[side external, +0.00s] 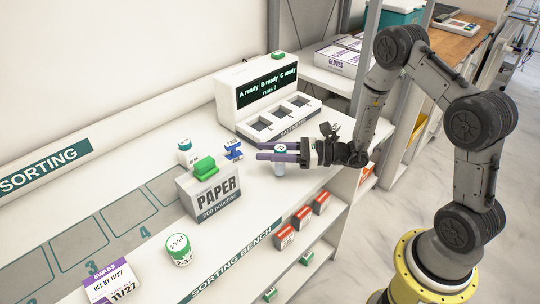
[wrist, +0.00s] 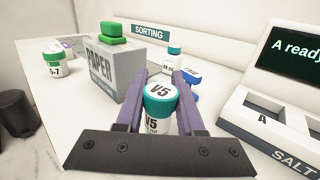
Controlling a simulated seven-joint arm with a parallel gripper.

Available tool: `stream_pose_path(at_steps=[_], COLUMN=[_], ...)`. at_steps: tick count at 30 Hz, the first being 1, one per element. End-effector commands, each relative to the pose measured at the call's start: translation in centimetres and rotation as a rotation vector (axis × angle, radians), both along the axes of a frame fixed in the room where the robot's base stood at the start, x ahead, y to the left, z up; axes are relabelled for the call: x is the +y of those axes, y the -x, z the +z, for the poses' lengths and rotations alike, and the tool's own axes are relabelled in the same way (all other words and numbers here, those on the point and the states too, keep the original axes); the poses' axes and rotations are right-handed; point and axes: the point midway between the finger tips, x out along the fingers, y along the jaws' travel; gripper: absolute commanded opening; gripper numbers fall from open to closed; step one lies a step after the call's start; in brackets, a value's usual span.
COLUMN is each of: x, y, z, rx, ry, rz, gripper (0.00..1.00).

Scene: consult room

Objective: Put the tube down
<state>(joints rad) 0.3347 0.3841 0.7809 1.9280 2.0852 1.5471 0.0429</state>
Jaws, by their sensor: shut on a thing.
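A small white tube (side external: 280,171) marked V5, with a teal cap, stands upright between the purple fingers of my gripper (side external: 261,151). In the wrist view the tube (wrist: 160,103) sits between both fingers of my gripper (wrist: 161,75), its labelled cap facing the camera. My gripper is shut on it from the right, low over the white bench (side external: 255,195). I cannot tell whether the tube's base touches the bench. Its lower part is hidden by the gripper's dark plate in the wrist view.
A grey PAPER box (side external: 211,203) with green blocks (side external: 205,167) on top stands left. A blue item (side external: 233,149) and a teal-capped bottle (side external: 185,156) are near it. A machine (side external: 262,92) with a slotted tray stands behind. Clear bench lies in front of the tube.

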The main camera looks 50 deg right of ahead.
Motion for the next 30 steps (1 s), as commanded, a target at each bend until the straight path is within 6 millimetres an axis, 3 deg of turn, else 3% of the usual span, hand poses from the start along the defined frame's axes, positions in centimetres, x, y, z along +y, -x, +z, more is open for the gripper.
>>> stream_pose_path(at_steps=[4,13,21,30], x=[0.0,-0.7,-1.4,-1.0], y=[0.0,5.2,11.2,13.8], z=[2.6,8.4,10.9,11.8], rx=[-0.008,-0.006,-0.003,0.0], ry=[0.003,0.004,0.002,0.0], rz=[0.0,-0.004,-0.007,0.017], gripper=[0.0,0.0,0.0,0.0])
